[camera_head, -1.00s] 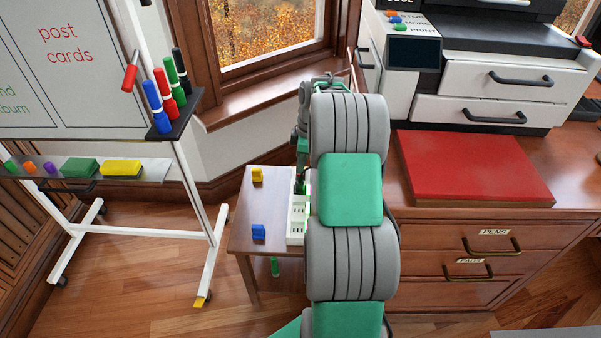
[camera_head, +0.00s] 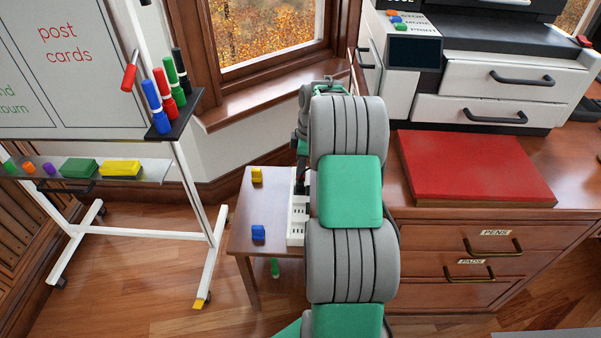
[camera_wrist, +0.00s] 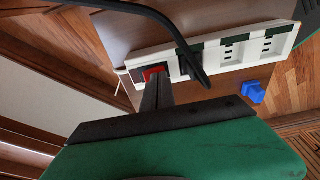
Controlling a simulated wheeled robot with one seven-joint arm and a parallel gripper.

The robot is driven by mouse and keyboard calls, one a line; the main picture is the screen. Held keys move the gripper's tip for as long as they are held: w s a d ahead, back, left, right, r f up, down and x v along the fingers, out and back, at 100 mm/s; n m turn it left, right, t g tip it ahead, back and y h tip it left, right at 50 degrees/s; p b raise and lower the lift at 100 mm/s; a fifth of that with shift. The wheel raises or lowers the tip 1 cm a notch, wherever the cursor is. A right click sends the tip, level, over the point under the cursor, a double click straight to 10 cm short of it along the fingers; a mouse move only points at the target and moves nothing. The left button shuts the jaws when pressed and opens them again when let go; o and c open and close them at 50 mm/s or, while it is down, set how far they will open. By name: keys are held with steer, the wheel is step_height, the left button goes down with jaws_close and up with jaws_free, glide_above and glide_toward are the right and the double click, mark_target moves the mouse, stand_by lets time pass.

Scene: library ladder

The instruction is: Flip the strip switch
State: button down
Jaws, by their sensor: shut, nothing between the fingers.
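The white power strip (camera_head: 296,232) lies on the small wooden side table in the head view, partly hidden behind my arm. In the wrist view the strip (camera_wrist: 215,52) runs across the top, with sockets toward its right end. Its red switch (camera_wrist: 154,71) is at the left end, partly covered by my fingers. My gripper (camera_wrist: 155,80) is shut and empty, its fingertips right at the red switch. I cannot tell whether they touch it. In the head view my gripper (camera_head: 299,186) is small and dark above the far part of the strip.
A black cable (camera_wrist: 192,50) loops across the strip in the wrist view. A yellow block (camera_head: 257,175) and a blue block (camera_head: 258,232) stand on the side table (camera_head: 270,205), left of the strip. The whiteboard stand is left; the drawer desk (camera_head: 470,225) is right.

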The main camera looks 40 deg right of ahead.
step_height(320, 180, up, 7)
steer(key=p, duration=0.4)
steer(key=shift+p, duration=0.3)
steer(key=shift+f, duration=0.15)
